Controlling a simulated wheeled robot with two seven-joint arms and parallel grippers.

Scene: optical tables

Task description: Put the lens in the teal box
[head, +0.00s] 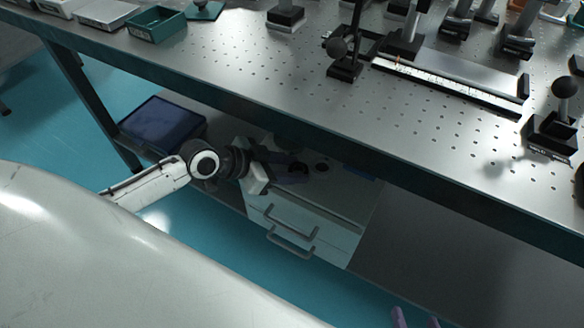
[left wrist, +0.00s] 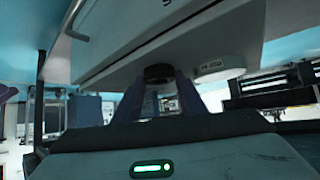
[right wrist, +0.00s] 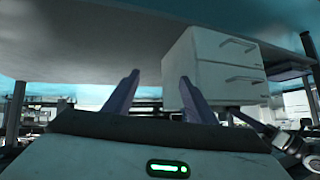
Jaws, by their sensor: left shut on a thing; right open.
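The teal box (head: 157,26) is a small open tray on the far left of the tabletop. My left gripper (head: 292,172) reaches under the tabletop, over the white drawer cabinet. In the left wrist view its fingers (left wrist: 158,85) are shut on a small dark round thing (left wrist: 158,72), which looks like the lens in a black mount. I cannot tell whether it still touches the cabinet top. My right gripper (right wrist: 159,92) is open and empty. Only its purple fingertips (head: 415,319) show at the bottom of the head view.
The white drawer cabinet (head: 335,225) stands on the lower shelf (head: 430,270), under the perforated tabletop (head: 270,75). A dark blue bin (head: 162,125) is left of it. Another dark round piece (head: 322,167) sits on the cabinet. Optical mounts (head: 345,65) stand on the tabletop.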

